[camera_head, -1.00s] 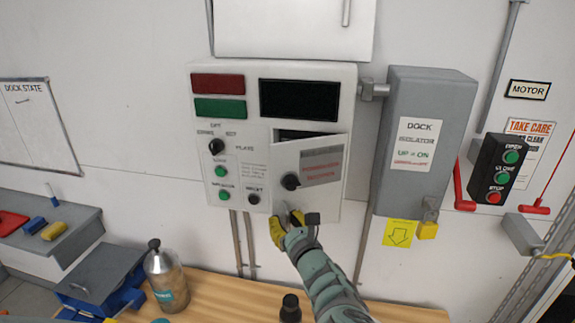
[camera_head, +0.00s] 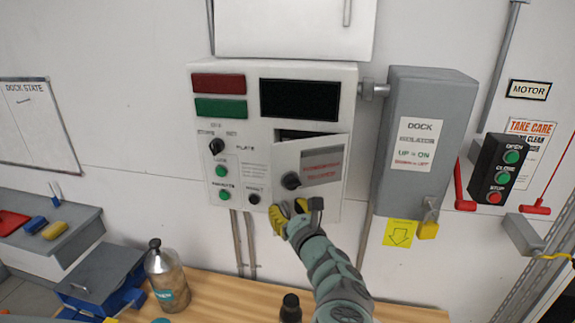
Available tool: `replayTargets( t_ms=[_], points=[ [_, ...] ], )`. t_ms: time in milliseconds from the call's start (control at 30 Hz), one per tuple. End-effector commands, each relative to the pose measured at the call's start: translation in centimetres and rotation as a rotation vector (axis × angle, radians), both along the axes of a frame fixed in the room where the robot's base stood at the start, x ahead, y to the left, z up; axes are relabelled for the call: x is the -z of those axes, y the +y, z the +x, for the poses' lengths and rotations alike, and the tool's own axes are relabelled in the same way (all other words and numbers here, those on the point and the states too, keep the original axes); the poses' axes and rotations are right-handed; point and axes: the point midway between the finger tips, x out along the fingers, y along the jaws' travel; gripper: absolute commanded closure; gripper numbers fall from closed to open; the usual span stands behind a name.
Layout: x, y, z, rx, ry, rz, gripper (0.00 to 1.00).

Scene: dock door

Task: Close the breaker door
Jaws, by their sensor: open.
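The breaker door (camera_head: 315,150) is a small white door with a black knob (camera_head: 291,181) and a grey label, on the lower right of the white control panel (camera_head: 238,132). It stands ajar, with a dark gap showing along its top edge. My gripper (camera_head: 283,212), with yellow fingers, is open just below the knob, in front of the door's lower part. Whether the fingers touch the door cannot be told. My arm hides the panel's bottom edge there.
A grey isolator box (camera_head: 425,135) is on the wall to the right, with a yellow padlock (camera_head: 428,230) below. A wooden bench (camera_head: 225,293) runs underneath, holding a metal bottle (camera_head: 166,277) and a dark bottle (camera_head: 290,308).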

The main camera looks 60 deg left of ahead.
Motion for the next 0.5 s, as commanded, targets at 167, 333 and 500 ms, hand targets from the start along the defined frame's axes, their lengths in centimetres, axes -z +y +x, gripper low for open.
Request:
replayTargets(
  t_ms=[167,333,500],
  points=[
    [-1.9,0.3,-0.3,-0.005,-0.003,0.018,0.61],
    [-2.4,0.1,-0.2,-0.006,-0.005,0.003,0.61],
    [-4.0,0.2,-0.2,-0.002,-0.005,0.014,0.61]
  ],
)
